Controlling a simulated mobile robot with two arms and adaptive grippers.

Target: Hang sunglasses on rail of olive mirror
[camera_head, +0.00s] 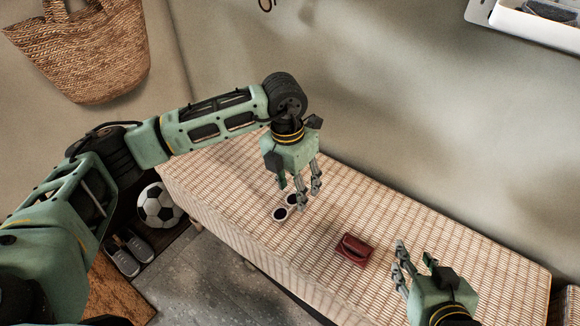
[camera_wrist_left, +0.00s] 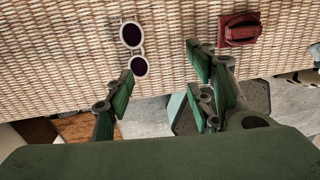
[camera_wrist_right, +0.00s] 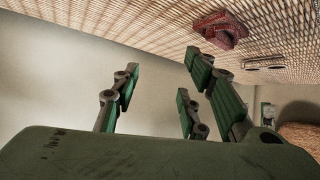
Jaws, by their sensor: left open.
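The sunglasses (camera_head: 280,214), with pale frames and dark round lenses, lie on the woven bench top (camera_head: 400,215). They show fully in the left wrist view (camera_wrist_left: 132,35) and edge-on in the right wrist view (camera_wrist_right: 265,62). My left gripper (camera_head: 299,190) is above the bench beside the sunglasses, fingers pointing down, open and empty; it partly covers them in the head view. My right gripper (camera_head: 413,260) is open and empty over the bench's front right part, apart from the sunglasses. I cannot make out an olive mirror or its rail in any view.
A dark red item (camera_head: 355,250) lies on the bench between my grippers. A white tray or shelf (camera_head: 530,27) is on the wall at top right. A woven bag (camera_head: 88,55) hangs at left. A football (camera_head: 159,206) and shoes (camera_head: 128,255) are below, left of the bench.

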